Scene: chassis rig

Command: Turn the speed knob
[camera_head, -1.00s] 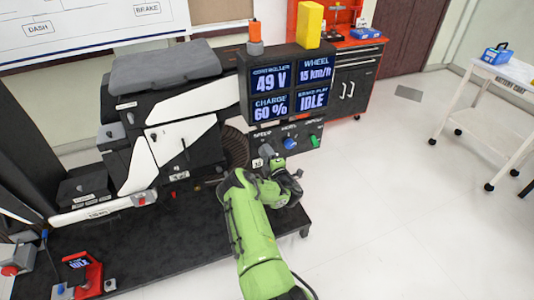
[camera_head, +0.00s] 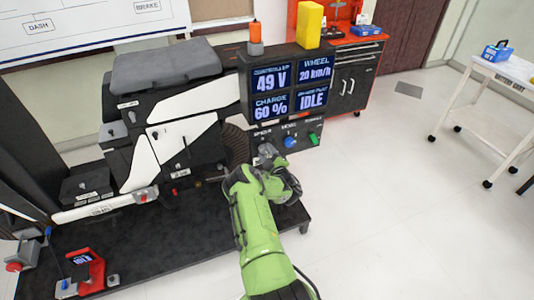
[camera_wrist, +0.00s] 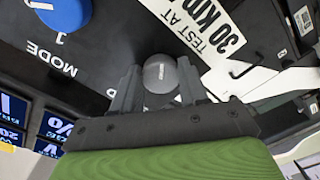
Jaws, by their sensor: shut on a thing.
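The speed knob (camera_wrist: 160,73) is a round grey knob on the dark control panel (camera_wrist: 105,40). In the wrist view it sits between the two fingers of my gripper (camera_wrist: 158,86), which is shut on it. In the head view my gripper (camera_head: 268,160) reaches the panel's left end under the SPEED label, and the knob is mostly hidden there. The display (camera_head: 315,74) above reads WHEEL 20 km/h. A white label (camera_wrist: 200,25) beside the knob reads TEST AT 30 KM/H.
A blue mode knob (camera_head: 290,142) and a green knob (camera_head: 313,138) sit to the right on the same panel.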

